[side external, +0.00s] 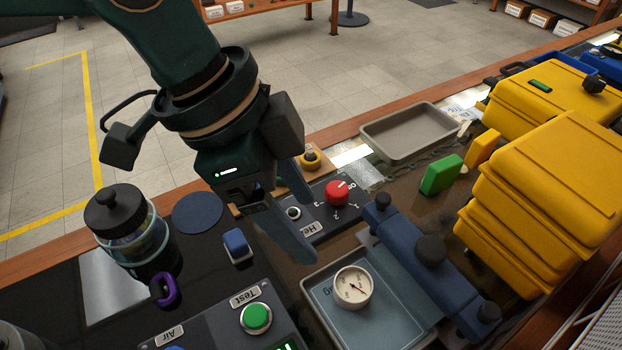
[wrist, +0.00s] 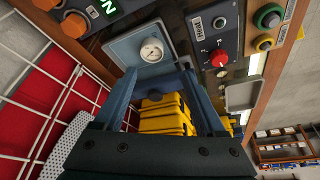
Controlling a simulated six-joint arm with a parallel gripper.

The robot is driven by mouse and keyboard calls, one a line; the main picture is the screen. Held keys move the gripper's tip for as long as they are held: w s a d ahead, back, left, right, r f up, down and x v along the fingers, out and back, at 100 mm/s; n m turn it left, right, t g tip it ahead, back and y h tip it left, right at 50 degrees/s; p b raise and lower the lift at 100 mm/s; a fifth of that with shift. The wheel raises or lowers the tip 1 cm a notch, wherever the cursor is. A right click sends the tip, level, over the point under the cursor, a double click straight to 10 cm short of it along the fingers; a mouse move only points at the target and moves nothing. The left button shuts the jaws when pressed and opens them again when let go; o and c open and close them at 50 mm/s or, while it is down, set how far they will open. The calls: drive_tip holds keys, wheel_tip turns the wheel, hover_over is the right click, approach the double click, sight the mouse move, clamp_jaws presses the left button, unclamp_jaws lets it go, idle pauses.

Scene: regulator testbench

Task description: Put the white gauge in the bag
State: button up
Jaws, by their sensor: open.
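The white gauge (side external: 353,288), round with a dark needle, lies face up on a flat blue sheet (side external: 385,322) in a shallow grey tray. The sheet carries partly hidden lettering that seems to end in "ag", so it may be the bag; I cannot tell whether the gauge is on it or inside it. My gripper (side external: 312,228) is open and empty, above and behind the tray in the side view. In the wrist view the gauge (wrist: 152,53) shows just beyond the open fingertips (wrist: 158,75), apart from them.
A blue bar with knobs (side external: 430,249) stands along the tray's right side. Behind is a heat panel with a red knob (side external: 337,193). Yellow bins (side external: 540,205) are stacked at right. A bottle (side external: 125,230) and a test panel (side external: 225,325) are at left. An empty grey tray (side external: 410,133) sits behind.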

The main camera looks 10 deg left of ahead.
drive_tip(key=w+a+r+n+t, duration=0.15)
drive_tip(key=a+r+n, duration=0.35)
drive_tip(key=a, duration=0.6)
drive_tip(key=s+a+f+n+t+y, duration=0.1)
drive_tip(key=s+a+n, duration=0.3)
drive_tip(key=a, duration=0.5)
drive_tip(key=s+a+f+n+t+y, duration=0.2)
drive_tip(key=s+a+n, duration=0.3)
drive_tip(key=a, duration=0.4)
drive_tip(key=shift+s+f+n+y, duration=0.15)
drive_tip(key=shift+s+n+y, duration=0.05)
drive_tip(key=shift+n+y, duration=0.25)
drive_tip(key=shift+o, duration=0.4)
